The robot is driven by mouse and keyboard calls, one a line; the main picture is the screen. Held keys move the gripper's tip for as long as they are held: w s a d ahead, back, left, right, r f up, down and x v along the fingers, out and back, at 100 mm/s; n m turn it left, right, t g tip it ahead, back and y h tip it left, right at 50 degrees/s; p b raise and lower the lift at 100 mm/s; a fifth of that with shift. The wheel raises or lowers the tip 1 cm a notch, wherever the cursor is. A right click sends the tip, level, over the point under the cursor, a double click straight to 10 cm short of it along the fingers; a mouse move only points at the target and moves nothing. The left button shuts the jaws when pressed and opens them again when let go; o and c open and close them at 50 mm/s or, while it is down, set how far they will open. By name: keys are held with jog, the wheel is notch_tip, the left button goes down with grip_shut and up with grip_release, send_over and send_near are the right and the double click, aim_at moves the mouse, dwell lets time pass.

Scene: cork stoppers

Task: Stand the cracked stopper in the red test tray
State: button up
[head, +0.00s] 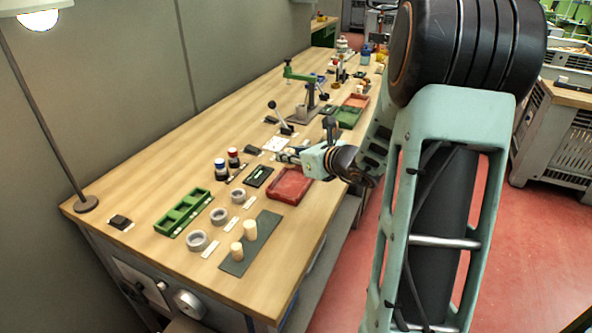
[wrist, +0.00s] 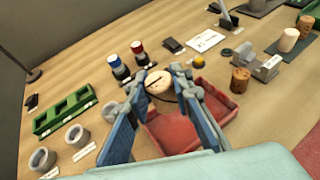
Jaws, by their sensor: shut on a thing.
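My gripper (wrist: 160,86) is shut on a pale round cork stopper (wrist: 157,79) with a dark crack line across its top. The stopper sits between the blue fingertips; its lower side is hidden. In the head view my gripper (head: 288,157) is small and the held stopper cannot be made out clearly. The red tray (wrist: 172,137) lies beyond and below the fingers in the wrist view, partly covered by them. In the head view the red tray (head: 290,186) lies flat near the bench's right edge, just below my gripper, and looks empty.
A green tray (head: 183,212), grey rings (head: 197,240) and a dark mat (head: 262,239) with two pale stoppers lie nearer. Red-capped and blue-capped bottles (head: 220,168) stand left. A darker cork (wrist: 240,80) stands right of the tray by a metal block (wrist: 266,69).

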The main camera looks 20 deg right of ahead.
send_over(296, 180)
notch_tip(296, 180, down, 6)
jog(key=shift+f, duration=1.75)
jog(key=shift+f+b, duration=0.2)
jog(key=shift+b, duration=0.2)
jog(key=o, duration=0.3)
jog(key=shift+o, duration=0.7)
jog(key=shift+r, duration=0.25)
jog(key=v, duration=1.2)
jog(key=shift+s+p, duration=0.1)
jog(key=shift+p, duration=0.2)
